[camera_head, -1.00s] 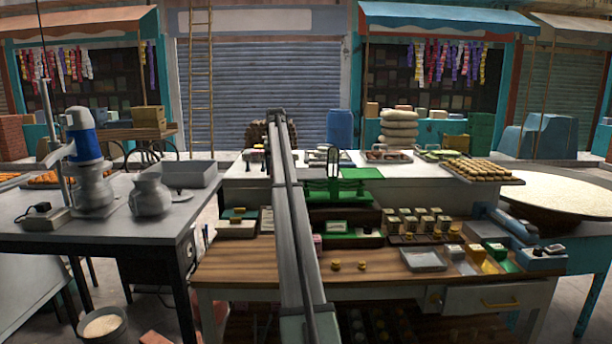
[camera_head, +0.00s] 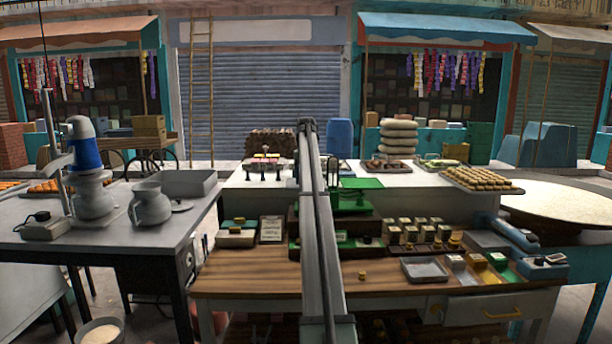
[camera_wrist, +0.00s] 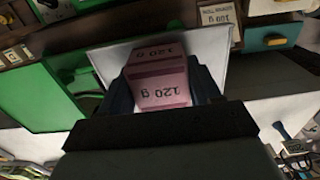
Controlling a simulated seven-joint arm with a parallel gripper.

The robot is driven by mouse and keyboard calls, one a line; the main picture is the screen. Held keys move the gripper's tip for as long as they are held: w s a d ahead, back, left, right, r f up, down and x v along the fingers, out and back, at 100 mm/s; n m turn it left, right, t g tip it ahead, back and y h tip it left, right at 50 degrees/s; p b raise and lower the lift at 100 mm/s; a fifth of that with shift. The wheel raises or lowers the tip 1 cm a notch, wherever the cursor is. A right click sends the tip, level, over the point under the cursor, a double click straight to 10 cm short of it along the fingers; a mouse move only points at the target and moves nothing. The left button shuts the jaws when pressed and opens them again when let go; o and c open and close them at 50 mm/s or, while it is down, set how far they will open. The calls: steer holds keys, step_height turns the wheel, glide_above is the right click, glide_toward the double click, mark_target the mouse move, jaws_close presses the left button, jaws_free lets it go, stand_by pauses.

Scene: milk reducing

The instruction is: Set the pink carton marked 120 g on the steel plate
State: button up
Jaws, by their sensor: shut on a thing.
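The pink carton (camera_wrist: 160,94) marked 120 g is between the dark fingers of my gripper (camera_wrist: 163,82) in the wrist view. The gripper is shut on it. A pale grey steel-looking plate (camera_wrist: 215,50) lies behind the carton in that view; I cannot tell whether the carton touches it. In the head view my arm crosses the middle of the scene, and I cannot make out the gripper or the held carton. A green balance (camera_head: 349,199) stands beside the arm on the wooden bench.
On the wooden bench (camera_head: 250,272) stand several small cartons (camera_head: 410,232) and a grey tray (camera_head: 424,269). The bench's front left is clear.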

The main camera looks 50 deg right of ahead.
steer(key=shift+f, duration=0.15)
steer(key=o, duration=1.1)
steer(key=shift+r, duration=2.95)
